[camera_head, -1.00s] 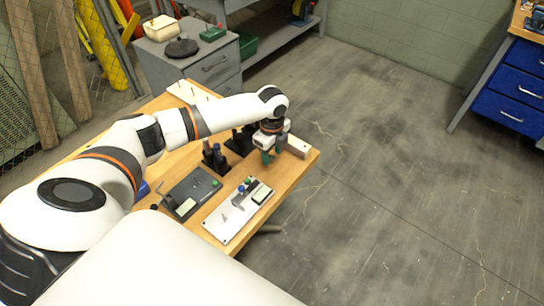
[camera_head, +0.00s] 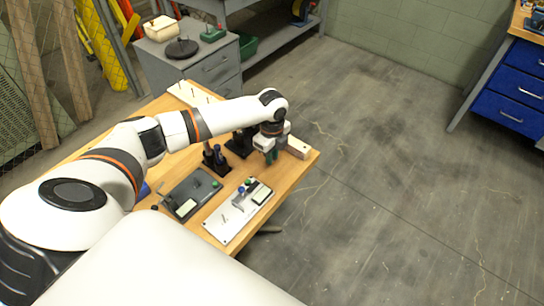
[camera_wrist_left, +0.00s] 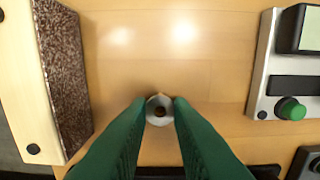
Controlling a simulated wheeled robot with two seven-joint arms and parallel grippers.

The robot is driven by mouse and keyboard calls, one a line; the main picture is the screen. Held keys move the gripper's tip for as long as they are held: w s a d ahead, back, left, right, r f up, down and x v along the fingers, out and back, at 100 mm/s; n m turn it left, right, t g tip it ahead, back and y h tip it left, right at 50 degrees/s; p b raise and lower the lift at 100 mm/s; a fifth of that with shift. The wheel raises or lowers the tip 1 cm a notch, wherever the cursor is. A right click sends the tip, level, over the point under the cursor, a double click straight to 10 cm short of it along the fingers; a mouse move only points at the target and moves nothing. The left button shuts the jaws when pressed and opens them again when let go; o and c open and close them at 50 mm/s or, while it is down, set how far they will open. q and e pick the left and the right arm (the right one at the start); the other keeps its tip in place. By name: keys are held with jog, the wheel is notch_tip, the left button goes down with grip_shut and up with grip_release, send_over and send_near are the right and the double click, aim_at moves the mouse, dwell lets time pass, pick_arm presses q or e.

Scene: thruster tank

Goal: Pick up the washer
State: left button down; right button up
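The washer (camera_wrist_left: 159,110) is a small pale ring with a dark brownish hole, seen on the wooden table in the left wrist view. The two green fingertips of my left gripper (camera_wrist_left: 160,104) stand apart, one on each side of it. The gap is about as wide as the washer; I cannot tell whether the fingers touch it. In the head view my left gripper (camera_head: 271,158) points down over the right end of the table, and the washer is hidden there. My right gripper is not in view.
A white block with a dark speckled side (camera_wrist_left: 62,75) stands left of the fingers. A light plate with a green knob (camera_wrist_left: 290,108) is at the right. In the head view, a dark fixture (camera_head: 190,193) and a light plate (camera_head: 238,212) lie on the wooden table (camera_head: 290,182).

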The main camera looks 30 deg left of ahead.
pick_arm(q)
jog(key=shift+r+b, duration=0.2)
jog(key=shift+b, duration=0.2)
notch_tip(320, 180, up, 10)
dwell(0.3)
jog(key=shift+r, duration=0.1)
